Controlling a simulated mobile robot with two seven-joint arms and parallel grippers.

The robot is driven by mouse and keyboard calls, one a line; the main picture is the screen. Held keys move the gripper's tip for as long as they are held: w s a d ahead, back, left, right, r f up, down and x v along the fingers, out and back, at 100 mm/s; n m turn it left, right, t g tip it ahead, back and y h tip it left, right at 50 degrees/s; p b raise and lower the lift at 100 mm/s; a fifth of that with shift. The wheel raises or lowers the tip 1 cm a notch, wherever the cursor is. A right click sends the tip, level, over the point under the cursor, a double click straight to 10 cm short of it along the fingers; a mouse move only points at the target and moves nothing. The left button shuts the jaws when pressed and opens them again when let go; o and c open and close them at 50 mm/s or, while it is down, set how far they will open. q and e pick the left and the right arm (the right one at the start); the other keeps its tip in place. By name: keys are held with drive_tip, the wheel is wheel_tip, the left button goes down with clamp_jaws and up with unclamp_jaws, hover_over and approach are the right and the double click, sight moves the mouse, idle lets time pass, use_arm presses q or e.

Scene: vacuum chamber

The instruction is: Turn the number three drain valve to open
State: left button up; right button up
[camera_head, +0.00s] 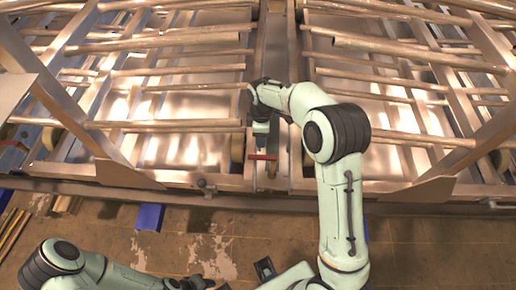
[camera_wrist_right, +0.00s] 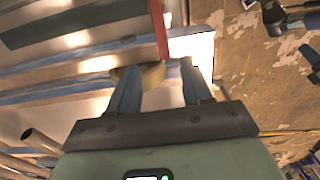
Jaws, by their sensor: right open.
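A thin red valve handle (camera_head: 262,157) sits low at the central gap between the two framed racks; no number is readable on it. It also shows in the right wrist view as a red bar (camera_wrist_right: 159,30) at the top. My right gripper (camera_head: 262,128) is just above and behind the handle in the head view, partly hidden by its own wrist. In the wrist view its two blue-grey fingers (camera_wrist_right: 157,72) are apart with nothing held, and the bar's lower end reaches toward the gap between the fingertips.
Metal racks with many tubes (camera_head: 180,125) stand on both sides of the central gap. A tan round part (camera_head: 238,147) is left of the handle. A blue block (camera_head: 149,217) lies on the brown floor (camera_head: 215,240), which is mostly clear in front.

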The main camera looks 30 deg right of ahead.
sight(261, 157)
wheel_tip(261, 157, down, 12)
drive_tip(key=shift+s+f, duration=0.1)
drive_tip(key=shift+f, duration=0.15)
clamp_jaws()
